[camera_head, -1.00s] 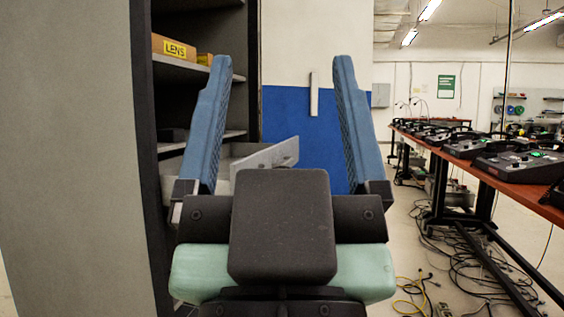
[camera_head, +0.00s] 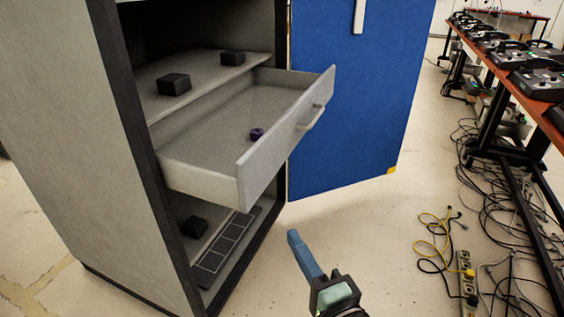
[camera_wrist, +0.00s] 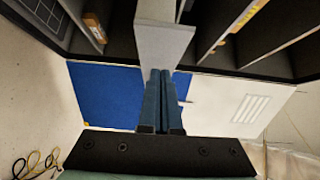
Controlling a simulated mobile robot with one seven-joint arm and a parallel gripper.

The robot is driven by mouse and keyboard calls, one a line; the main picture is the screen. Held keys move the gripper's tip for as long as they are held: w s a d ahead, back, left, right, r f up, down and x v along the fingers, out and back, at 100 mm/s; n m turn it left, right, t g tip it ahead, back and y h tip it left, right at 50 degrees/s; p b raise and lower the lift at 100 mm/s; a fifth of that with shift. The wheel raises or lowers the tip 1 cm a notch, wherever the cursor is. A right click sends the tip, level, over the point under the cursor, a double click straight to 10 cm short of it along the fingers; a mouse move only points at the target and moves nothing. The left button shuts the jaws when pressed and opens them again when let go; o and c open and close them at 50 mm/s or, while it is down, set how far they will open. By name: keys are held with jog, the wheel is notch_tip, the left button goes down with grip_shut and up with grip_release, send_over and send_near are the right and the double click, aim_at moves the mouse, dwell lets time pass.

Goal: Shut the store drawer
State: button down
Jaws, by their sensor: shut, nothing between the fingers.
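The store drawer (camera_head: 245,178) is pulled well out of the grey cabinet in the head view. Its light grey front has a bar handle (camera_head: 313,117), and a small purple object (camera_head: 257,134) lies inside. My gripper (camera_head: 293,235) is shut and empty, below and to the right of the drawer front in the picture, apart from it. In the wrist view my gripper's blue fingers (camera_wrist: 160,75) are together and point toward the drawer (camera_wrist: 164,42), overlapping its lower edge in the picture. I cannot tell any contact there.
The grey cabinet (camera_head: 75,130) has dark blocks (camera_head: 174,84) on the shelf above. Its blue door (camera_head: 345,100) stands open behind the drawer. A bench of phones (camera_head: 532,82) and loose cables (camera_head: 440,240) lie to the right. Floor before the drawer is clear.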

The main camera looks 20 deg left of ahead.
jog(key=b, duration=0.1)
send_near(248, 189)
jog(key=x, duration=0.5)
jog(key=shift+w+d, duration=0.15)
jog(key=shift+w, duration=0.15)
jog(key=shift+a, duration=0.4)
jog(key=shift+a, duration=0.1)
